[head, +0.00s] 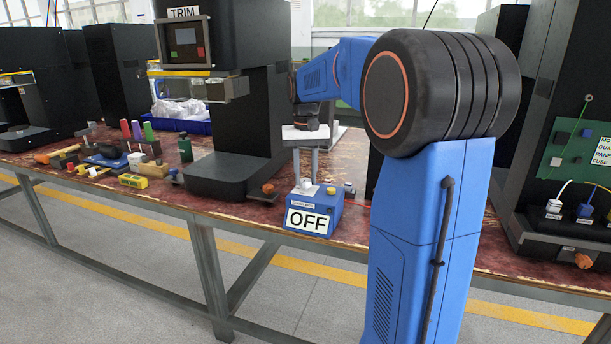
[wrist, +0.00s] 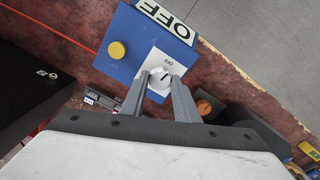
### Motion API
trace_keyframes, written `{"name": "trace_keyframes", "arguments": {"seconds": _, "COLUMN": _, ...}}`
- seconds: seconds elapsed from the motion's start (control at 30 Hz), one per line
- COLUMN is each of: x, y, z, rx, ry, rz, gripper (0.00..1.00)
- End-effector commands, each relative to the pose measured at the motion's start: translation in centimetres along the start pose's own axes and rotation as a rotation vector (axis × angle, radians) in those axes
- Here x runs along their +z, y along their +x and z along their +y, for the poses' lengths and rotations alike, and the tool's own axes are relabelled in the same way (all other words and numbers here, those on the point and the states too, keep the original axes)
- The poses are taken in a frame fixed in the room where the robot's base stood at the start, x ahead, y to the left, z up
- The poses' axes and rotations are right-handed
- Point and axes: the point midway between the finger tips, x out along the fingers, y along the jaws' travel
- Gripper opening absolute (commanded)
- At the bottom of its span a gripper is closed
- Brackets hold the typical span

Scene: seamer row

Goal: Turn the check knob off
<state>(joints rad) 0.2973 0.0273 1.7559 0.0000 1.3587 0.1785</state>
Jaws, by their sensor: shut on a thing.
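The check knob (wrist: 160,82) is a round white knob with a dark pointer mark. It sits on a white plate marked OFF on top of a blue box (wrist: 118,48). The blue box (head: 318,214) also shows in the head view on the bench, with a large OFF label (head: 308,221) on its front. My gripper (wrist: 159,84) points down over the box with its two grey fingers shut on the knob, one on each side. In the head view my gripper (head: 305,180) comes down onto the box top. The fingers partly cover the knob's sides.
A yellow button (wrist: 117,50) sits beside the knob plate. A black machine labelled TRIM (head: 240,110) stands left of the box. Hand tools and a yellow device (head: 133,181) lie farther left on the red bench (head: 130,195). A green panel (head: 575,150) is at right.

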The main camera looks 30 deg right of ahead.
Motion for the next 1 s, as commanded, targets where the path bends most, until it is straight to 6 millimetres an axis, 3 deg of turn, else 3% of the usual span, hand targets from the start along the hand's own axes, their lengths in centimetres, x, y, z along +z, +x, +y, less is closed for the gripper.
{"name": "trace_keyframes", "arguments": {"seconds": 0.23, "x": -0.01, "y": -0.04, "z": -0.01, "rx": 0.000, "ry": -0.152, "rz": 0.001, "gripper": 0.06}}
{"name": "trace_keyframes", "arguments": {"seconds": 0.6, "x": -0.01, "y": -0.05, "z": -0.01, "rx": 0.000, "ry": -0.173, "rz": 0.001, "gripper": 0.06}}
{"name": "trace_keyframes", "arguments": {"seconds": 0.63, "x": -0.01, "y": -0.05, "z": -0.01, "rx": 0.000, "ry": -0.173, "rz": 0.001, "gripper": 0.33}}
{"name": "trace_keyframes", "arguments": {"seconds": 0.7, "x": -0.01, "y": -0.05, "z": -0.01, "rx": 0.000, "ry": -0.172, "rz": 0.001, "gripper": 0.46}}
{"name": "trace_keyframes", "arguments": {"seconds": 1.0, "x": -0.01, "y": -0.10, "z": -0.01, "rx": 0.000, "ry": -0.172, "rz": 0.001, "gripper": 0.46}}
